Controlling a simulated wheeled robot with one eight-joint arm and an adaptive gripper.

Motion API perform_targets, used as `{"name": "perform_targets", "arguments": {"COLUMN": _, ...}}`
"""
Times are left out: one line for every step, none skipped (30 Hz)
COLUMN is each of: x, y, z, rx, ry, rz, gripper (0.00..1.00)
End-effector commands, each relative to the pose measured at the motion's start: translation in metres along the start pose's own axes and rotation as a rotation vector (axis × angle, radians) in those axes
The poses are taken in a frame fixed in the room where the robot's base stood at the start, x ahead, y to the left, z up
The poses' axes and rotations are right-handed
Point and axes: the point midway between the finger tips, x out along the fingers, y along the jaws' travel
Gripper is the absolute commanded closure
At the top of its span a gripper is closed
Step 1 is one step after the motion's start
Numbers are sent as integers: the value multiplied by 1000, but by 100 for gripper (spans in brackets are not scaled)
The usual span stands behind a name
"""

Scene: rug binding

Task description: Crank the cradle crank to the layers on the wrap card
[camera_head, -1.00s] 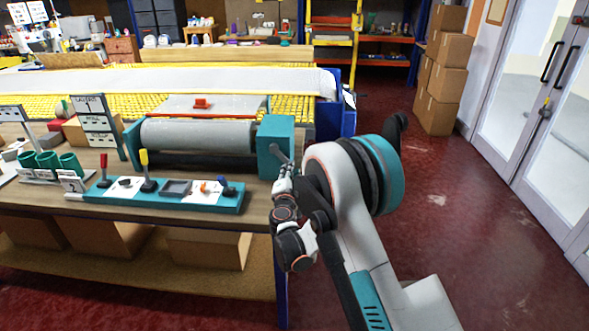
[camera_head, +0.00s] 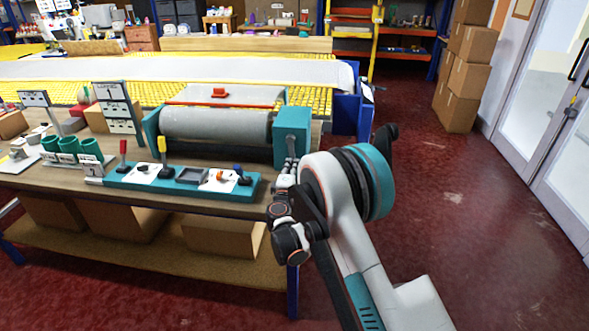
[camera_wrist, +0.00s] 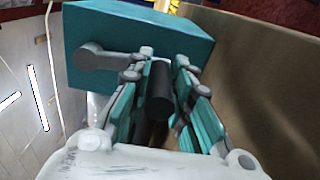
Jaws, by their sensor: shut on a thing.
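The cradle (camera_head: 215,124) is a pale grey roller between teal end blocks on the bench. The crank comes out of the right teal block (camera_head: 291,125), which fills the upper left of the wrist view. There, the grey crank arm (camera_wrist: 100,57) runs along the block's face to a black handle (camera_wrist: 160,90). My gripper (camera_head: 288,168) is at the crank, and in the wrist view its teal-padded fingers (camera_wrist: 160,75) are shut on the black handle, one each side. The wrap card is probably the stand of printed panels (camera_head: 118,108) left of the roller; its print is too small to read.
A teal control strip (camera_head: 182,181) with red and yellow levers lies in front of the cradle. Green cups (camera_head: 73,150) stand to its left. A yellow grid table (camera_head: 140,94) with pale cloth is behind. Open red floor (camera_head: 470,200) lies to the right.

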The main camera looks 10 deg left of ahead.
Motion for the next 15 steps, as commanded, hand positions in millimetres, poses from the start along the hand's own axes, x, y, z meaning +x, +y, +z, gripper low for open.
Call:
{"name": "perform_targets", "arguments": {"x": -1, "y": -1, "z": -3, "rx": 0, "ry": 5, "rz": 0, "gripper": 100}}
{"name": "perform_targets", "arguments": {"x": -1, "y": -1, "z": -4, "rx": 0, "ry": 5, "rz": 0, "gripper": 100}}
{"name": "perform_targets", "arguments": {"x": -1, "y": -1, "z": -4, "rx": 0, "ry": 5, "rz": 0, "gripper": 100}}
{"name": "perform_targets", "arguments": {"x": -1, "y": -1, "z": -4, "rx": -1, "ry": 6, "rz": 0, "gripper": 100}}
{"name": "perform_targets", "arguments": {"x": -1, "y": -1, "z": -4, "rx": -1, "ry": 6, "rz": 0, "gripper": 100}}
{"name": "perform_targets", "arguments": {"x": -1, "y": -1, "z": -4, "rx": -1, "ry": 6, "rz": 0, "gripper": 100}}
{"name": "perform_targets", "arguments": {"x": -1, "y": -1, "z": -4, "rx": -1, "ry": 6, "rz": 0, "gripper": 100}}
{"name": "perform_targets", "arguments": {"x": -1, "y": -1, "z": -4, "rx": -1, "ry": 6, "rz": 0, "gripper": 100}}
{"name": "perform_targets", "arguments": {"x": -1, "y": -1, "z": -4, "rx": -1, "ry": 6, "rz": 0, "gripper": 100}}
{"name": "perform_targets", "arguments": {"x": -1, "y": -1, "z": -4, "rx": -1, "ry": 6, "rz": 0, "gripper": 100}}
{"name": "perform_targets", "arguments": {"x": -1, "y": -1, "z": -4, "rx": -1, "ry": 6, "rz": 0, "gripper": 100}}
{"name": "perform_targets", "arguments": {"x": -1, "y": -1, "z": -4, "rx": -1, "ry": 6, "rz": 0, "gripper": 100}}
{"name": "perform_targets", "arguments": {"x": -1, "y": -1, "z": -4, "rx": -1, "ry": 6, "rz": 0, "gripper": 100}}
{"name": "perform_targets", "arguments": {"x": -1, "y": -1, "z": -4, "rx": -1, "ry": 6, "rz": 0, "gripper": 100}}
{"name": "perform_targets", "arguments": {"x": -1, "y": -1, "z": -4, "rx": -1, "ry": 6, "rz": 0, "gripper": 76}}
